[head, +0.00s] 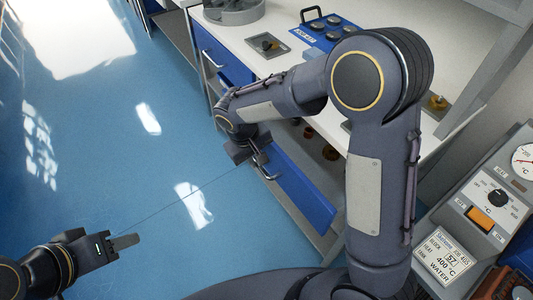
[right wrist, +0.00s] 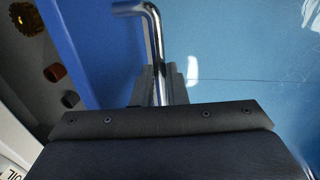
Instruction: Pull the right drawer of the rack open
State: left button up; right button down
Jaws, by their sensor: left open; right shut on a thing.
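The right drawer's blue front (head: 302,190) stands out from the rack, and some of the drawer's inside shows behind it. The front also shows in the right wrist view (right wrist: 88,45). My right gripper (head: 262,163) is shut on the metal bar handle (right wrist: 152,35) of this drawer; its fingers (right wrist: 160,88) lie on both sides of the bar. My right arm hides part of the drawer and rack. My left gripper (head: 124,241) is open and empty, low at the left above the floor, away from the rack.
Small brown parts (right wrist: 55,72) and a toothed yellow-brown part (right wrist: 28,18) lie in the drawer. The left drawer (head: 224,55) looks closed. A blue tray (head: 325,32) stands on the white worktop. A control panel (head: 480,215) is at the right. The blue floor (head: 150,170) is clear.

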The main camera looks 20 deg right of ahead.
jog(key=s+a, duration=0.2)
jog(key=a, duration=0.4)
jog(key=s+a, duration=0.2)
jog(key=a, duration=0.5)
jog(key=shift+s, duration=0.35)
jog(key=c, duration=1.5)
grip_release()
jog(key=shift+o, duration=0.2)
notch_tip(320, 180, up, 8)
jog(key=a+p, duration=0.1)
jog(key=shift+s+a+f, duration=0.15)
jog(key=shift+s+a, duration=0.1)
jog(key=shift+s, duration=0.05)
